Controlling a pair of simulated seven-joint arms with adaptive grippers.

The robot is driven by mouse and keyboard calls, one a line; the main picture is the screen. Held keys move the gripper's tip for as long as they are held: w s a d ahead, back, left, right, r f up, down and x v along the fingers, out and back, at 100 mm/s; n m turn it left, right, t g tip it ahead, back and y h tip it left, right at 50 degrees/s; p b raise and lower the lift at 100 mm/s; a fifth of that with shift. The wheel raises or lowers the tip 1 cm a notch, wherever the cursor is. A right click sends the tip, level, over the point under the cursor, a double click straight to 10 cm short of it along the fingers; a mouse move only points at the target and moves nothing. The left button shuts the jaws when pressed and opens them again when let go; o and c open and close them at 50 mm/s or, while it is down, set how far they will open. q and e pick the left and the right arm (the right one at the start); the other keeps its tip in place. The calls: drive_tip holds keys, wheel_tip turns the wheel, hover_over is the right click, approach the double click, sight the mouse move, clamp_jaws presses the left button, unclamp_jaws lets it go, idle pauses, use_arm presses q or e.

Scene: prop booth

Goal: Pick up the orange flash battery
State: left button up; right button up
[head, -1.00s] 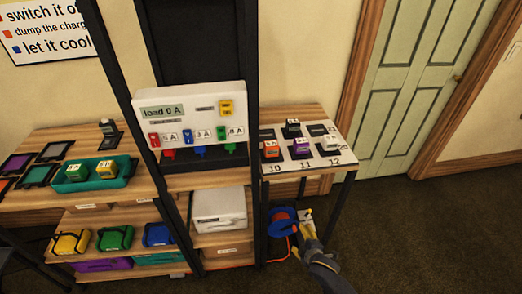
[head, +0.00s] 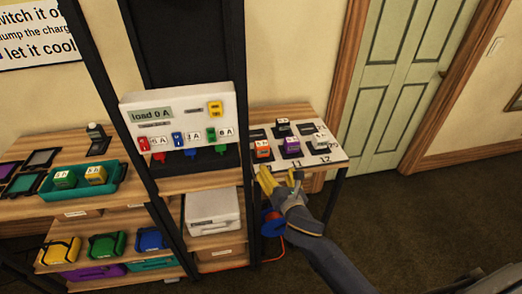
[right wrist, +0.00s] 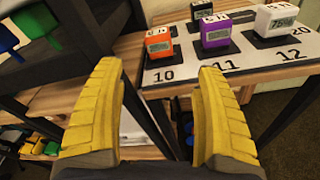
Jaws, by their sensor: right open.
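The orange flash battery (head: 262,149) stands on the white numbered board (head: 333,158) on the right table, at the spot marked 10. In the right wrist view the orange battery (right wrist: 158,43) shows a small grey display and sits beyond my fingertips. My right gripper (head: 279,175) is open and empty, just in front of the table's front edge and below the orange battery. Its yellow fingers (right wrist: 160,75) are spread wide in the right wrist view, with nothing between them. My left gripper is not in view.
The load panel (head: 185,120) and a black post stand to the left. A blue reel (head: 271,224) is below.

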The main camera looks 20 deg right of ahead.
sight(264, 150)
drive_tip(key=w+f, duration=0.1)
drive_tip(key=w, duration=1)
drive_tip(key=w+f, duration=0.1)
drive_tip(key=w, duration=0.5)
drive_tip(key=shift+d+f, duration=0.15)
drive_tip(key=shift+f, duration=0.2)
drive_tip(key=c, duration=1.5)
drive_tip(key=shift+r, duration=0.1)
